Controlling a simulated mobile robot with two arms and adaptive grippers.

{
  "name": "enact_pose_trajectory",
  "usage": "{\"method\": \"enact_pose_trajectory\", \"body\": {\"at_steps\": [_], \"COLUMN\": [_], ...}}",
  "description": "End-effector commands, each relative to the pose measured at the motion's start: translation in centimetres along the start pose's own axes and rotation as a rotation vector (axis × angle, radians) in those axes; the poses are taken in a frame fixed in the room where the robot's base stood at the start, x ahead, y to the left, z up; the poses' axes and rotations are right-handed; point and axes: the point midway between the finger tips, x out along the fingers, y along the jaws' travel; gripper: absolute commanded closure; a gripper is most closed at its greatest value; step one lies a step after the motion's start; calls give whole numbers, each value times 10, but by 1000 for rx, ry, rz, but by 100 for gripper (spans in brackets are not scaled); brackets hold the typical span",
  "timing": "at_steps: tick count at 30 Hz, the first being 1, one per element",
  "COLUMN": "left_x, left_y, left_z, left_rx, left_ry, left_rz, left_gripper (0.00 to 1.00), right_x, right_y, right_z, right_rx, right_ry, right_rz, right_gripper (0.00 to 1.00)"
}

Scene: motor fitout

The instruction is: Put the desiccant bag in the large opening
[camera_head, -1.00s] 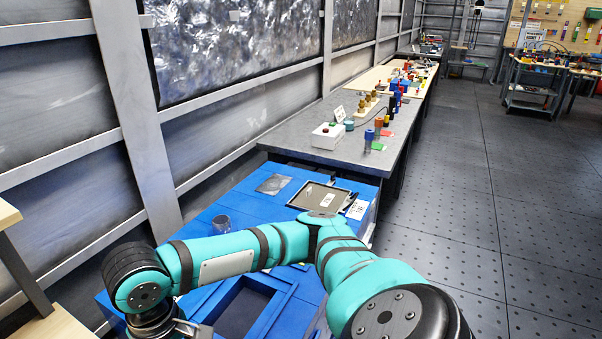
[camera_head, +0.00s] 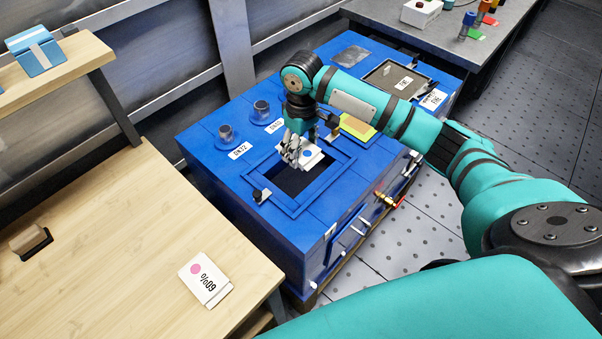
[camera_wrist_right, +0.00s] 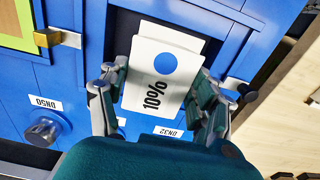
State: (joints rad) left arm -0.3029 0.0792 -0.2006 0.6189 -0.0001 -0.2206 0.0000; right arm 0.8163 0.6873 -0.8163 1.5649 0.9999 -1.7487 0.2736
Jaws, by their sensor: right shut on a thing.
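A white packet (camera_head: 310,160) with a blue dot is in my right gripper (camera_head: 300,152). In the right wrist view this packet (camera_wrist_right: 163,72) reads "10%", and the fingers of my right gripper (camera_wrist_right: 158,100) are shut on its two sides. The packet is over the large square opening (camera_head: 290,183) in the top of the blue cabinet (camera_head: 210,155); I cannot tell if its lower edge is inside. A second white packet (camera_head: 205,280), with a pink dot and "60%", lies on the wooden bench. My left gripper is not in view.
A raised blue frame and a clamp (camera_head: 261,196) edge the opening. The wooden bench (camera_head: 130,220) has a shelf with a blue packet (camera_head: 35,52).

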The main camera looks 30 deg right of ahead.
Motion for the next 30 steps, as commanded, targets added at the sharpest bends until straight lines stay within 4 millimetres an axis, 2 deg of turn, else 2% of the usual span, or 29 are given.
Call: {"method": "enact_pose_trajectory", "body": {"at_steps": [6, 14, 20, 30], "left_x": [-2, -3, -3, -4], "left_y": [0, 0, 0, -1], "left_z": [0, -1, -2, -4], "left_rx": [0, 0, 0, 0], "left_ry": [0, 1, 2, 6], "left_rz": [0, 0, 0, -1], "left_gripper": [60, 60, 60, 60], "right_x": [42, 65, 93, 98], "right_y": [0, 1, 0, 0], "right_z": [1, 0, 1, 1], "right_rx": [-6, -5, -5, -5], "right_ry": [-6, -3, -4, -2], "right_rz": [-1, 0, 0, 0], "right_gripper": [72, 72, 72, 72]}}
